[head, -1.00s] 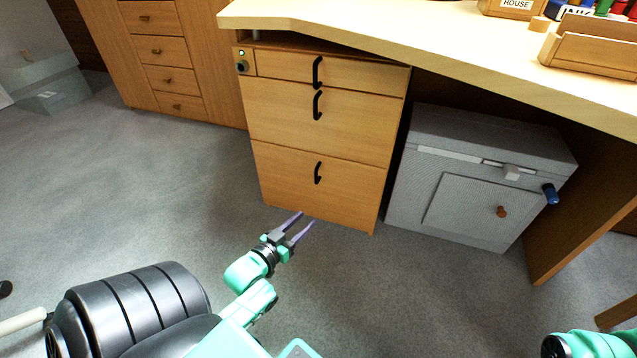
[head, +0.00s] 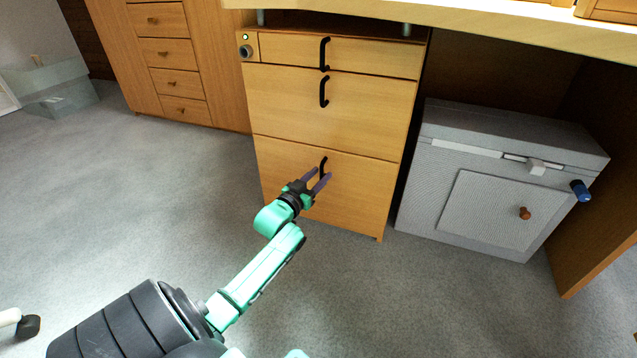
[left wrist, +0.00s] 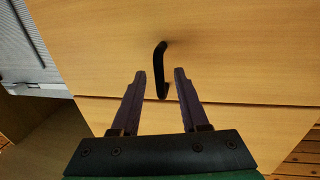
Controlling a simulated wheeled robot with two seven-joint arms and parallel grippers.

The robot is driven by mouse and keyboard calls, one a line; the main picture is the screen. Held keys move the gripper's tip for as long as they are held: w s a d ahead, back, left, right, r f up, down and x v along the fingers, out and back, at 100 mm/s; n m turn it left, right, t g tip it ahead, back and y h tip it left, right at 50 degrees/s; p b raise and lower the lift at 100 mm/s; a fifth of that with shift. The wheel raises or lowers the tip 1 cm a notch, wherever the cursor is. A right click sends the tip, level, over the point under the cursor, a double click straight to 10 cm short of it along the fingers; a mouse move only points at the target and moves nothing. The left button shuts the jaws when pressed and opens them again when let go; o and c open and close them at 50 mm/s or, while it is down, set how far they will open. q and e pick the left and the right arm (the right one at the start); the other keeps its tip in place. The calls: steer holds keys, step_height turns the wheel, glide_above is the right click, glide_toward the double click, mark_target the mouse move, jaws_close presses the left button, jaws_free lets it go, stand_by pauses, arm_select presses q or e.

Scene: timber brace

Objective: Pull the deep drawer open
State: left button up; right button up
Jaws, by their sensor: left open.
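The wooden drawer unit (head: 335,120) has a shallow top drawer and two taller drawers below, all closed. The bottom, deep drawer (head: 350,200) carries a black upright bar handle (head: 323,162), partly hidden by my gripper in the head view. My left gripper (head: 323,172) is open in front of this handle. In the left wrist view, the black handle (left wrist: 158,65) appears between the two purple fingertips of the gripper (left wrist: 160,72). I cannot tell whether the fingers touch it. My right gripper is out of view.
A grey box-like cabinet (head: 485,210) with a brown knob and blue handle stands right of the drawers. The desk top (head: 460,20) overhangs them. A second wooden drawer cabinet (head: 170,50) stands behind left.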

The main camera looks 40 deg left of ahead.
arm_select(q)
jaws_close()
stand_by(1.4)
